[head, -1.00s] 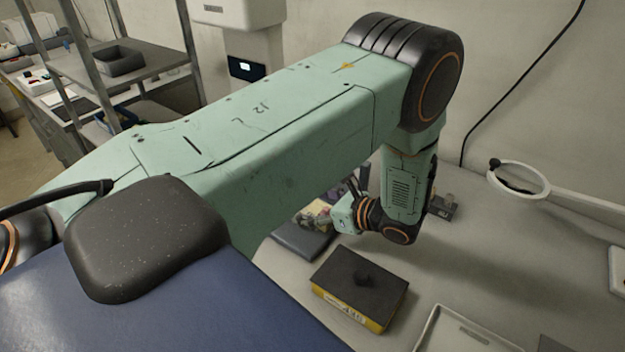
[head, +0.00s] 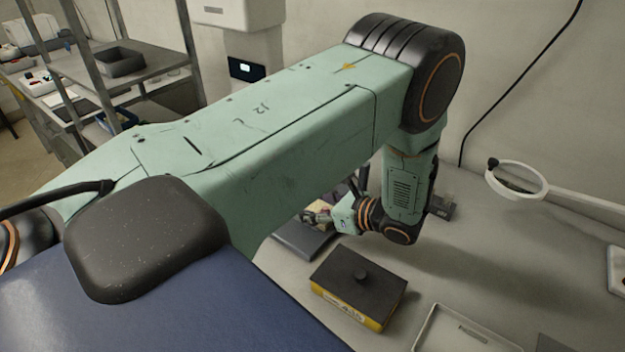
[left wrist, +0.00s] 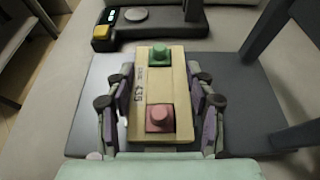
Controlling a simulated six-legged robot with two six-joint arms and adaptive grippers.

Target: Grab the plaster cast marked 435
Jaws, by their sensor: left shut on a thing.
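The plaster cast (left wrist: 159,95) is a pale tan block with a green knob (left wrist: 160,56) at its far end and a pink knob (left wrist: 159,117) at its near end. Dark writing along its left side looks like 435, turned sideways. My left gripper (left wrist: 161,104) is shut on the cast, one padded finger against each long side. The cast lies over a dark grey plate; I cannot tell whether it touches it. In the head view my left gripper (head: 322,216) is small and partly hidden by my arm. My right gripper is in neither current view.
The dark grey plate (head: 296,243) lies on the pale bench. A black-topped yellow box (head: 335,283) stands nearer, with a pale tray (head: 440,336) to its right. A device with a yellow button (left wrist: 101,32) sits beyond the cast. A ring magnifier (head: 540,180) is at right.

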